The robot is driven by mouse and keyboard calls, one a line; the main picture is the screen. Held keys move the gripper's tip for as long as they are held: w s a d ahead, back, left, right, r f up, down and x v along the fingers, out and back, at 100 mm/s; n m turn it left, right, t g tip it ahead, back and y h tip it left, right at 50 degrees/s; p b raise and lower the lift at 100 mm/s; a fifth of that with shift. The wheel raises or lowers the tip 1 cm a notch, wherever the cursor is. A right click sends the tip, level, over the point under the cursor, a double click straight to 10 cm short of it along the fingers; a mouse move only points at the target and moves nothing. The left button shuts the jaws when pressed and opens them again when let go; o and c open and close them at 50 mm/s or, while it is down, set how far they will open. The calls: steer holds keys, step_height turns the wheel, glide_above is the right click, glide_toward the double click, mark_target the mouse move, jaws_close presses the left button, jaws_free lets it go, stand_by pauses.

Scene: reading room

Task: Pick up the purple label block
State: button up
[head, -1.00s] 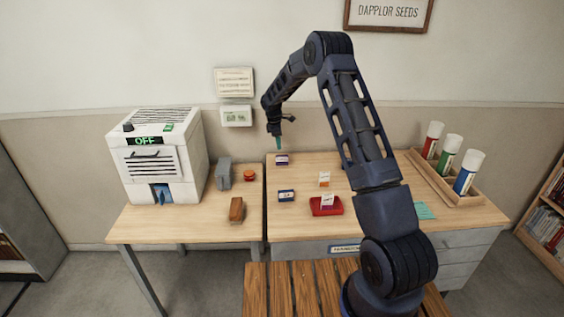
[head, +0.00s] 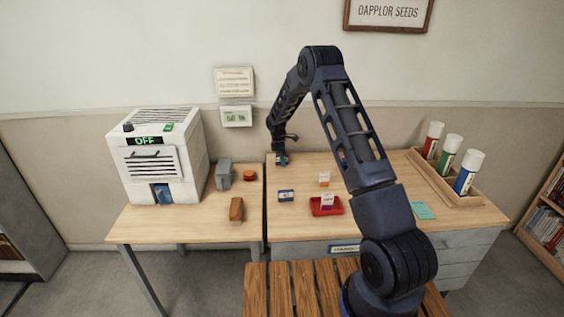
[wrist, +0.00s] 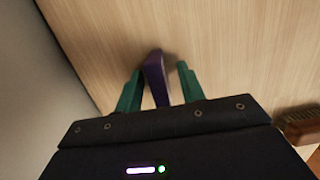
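The purple label block (wrist: 155,78) stands on the light wood tabletop in the wrist view, between the two green fingertips. My gripper (wrist: 158,85) is open, one finger on each side of the block, with a narrow gap visible on both sides. In the head view my gripper (head: 281,160) is down at the back left of the right desk and hides most of the block.
A blue block (head: 286,196), an orange-and-white block (head: 324,181) and a red tray (head: 318,211) holding a labelled block lie nearer the front. A brush (wrist: 302,124) shows at right in the wrist view. The wall is close behind.

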jaws_close()
